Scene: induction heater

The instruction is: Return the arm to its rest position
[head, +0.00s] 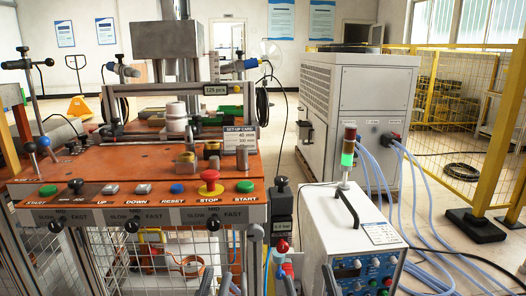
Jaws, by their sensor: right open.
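Grey parts that look like my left gripper (228,268) show at the bottom edge, in front of the wire mesh below the orange-topped bench (120,165). Its jaws cannot be made out clearly. My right gripper (308,272) is at the bottom edge to its right, by the front left side of the white control box (350,225). It is open, with nothing seen between its fingers. Both are low in the picture, below the bench top. Most of both arms is out of view.
The bench front carries several buttons, including a red stop button (210,182). A signal lamp (348,152) glows green on the control box. Blue hoses (405,200) run to a grey cabinet (357,110). Yellow fencing (455,100) stands right.

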